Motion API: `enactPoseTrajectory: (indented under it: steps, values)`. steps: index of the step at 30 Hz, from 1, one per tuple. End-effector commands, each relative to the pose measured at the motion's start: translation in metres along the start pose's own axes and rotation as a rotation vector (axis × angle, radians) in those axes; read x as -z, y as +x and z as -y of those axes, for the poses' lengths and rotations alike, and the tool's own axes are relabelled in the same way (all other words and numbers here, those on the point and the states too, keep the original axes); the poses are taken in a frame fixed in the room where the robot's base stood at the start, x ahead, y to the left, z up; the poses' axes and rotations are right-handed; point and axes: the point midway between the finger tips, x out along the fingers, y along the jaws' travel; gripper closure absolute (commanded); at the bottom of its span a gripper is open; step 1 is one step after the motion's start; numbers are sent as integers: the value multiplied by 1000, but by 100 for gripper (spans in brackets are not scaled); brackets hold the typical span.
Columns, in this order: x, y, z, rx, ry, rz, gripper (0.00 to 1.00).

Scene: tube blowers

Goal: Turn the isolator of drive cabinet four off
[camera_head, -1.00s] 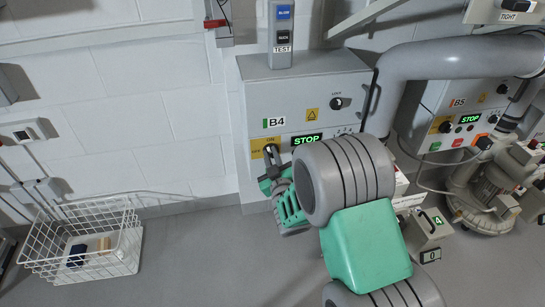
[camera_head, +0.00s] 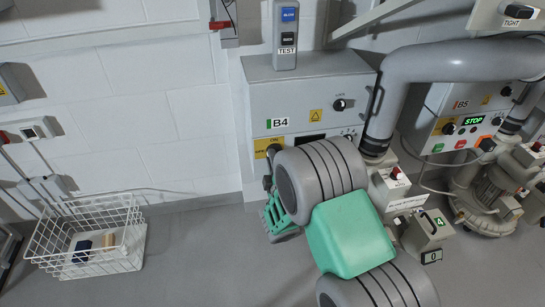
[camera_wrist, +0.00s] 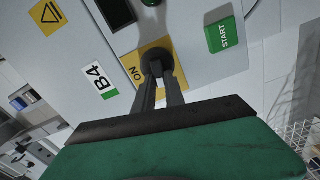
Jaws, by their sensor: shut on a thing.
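Drive cabinet B4 (camera_head: 300,102) is the grey box on the wall in the head view. Its isolator is a dark round knob (camera_wrist: 156,58) on a yellow plate (camera_wrist: 140,73) in the wrist view, with the word ON readable beside it. My gripper (camera_wrist: 161,84) is shut on the isolator knob, a finger on either side. The B4 display (camera_wrist: 117,12) is dark. In the head view my green gripper body (camera_head: 279,217) and arm cover much of the cabinet's lower front; the knob's setting is hard to read.
Cabinet B5 (camera_head: 450,105) stands to the right, its display lit STOP. A thick grey pipe (camera_head: 460,58) runs between the cabinets. A white wire basket (camera_head: 130,255) is at lower left. A green START button (camera_wrist: 224,35) is near my gripper.

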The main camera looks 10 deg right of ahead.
Motion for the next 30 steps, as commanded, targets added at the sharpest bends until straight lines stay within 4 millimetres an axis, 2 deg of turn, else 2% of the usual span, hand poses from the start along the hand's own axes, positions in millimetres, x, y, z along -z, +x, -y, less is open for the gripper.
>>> enactPoseTrajectory:
  steps: [12, 28, 29, 30]
  values:
    - [4, 2, 0, -8, -183, -7, 100]
    - [3, 2, 1, -8, -206, -7, 100]
    - [3, 2, 1, -8, -206, -7, 83]
    - [3, 2, 1, -8, -206, -6, 80]
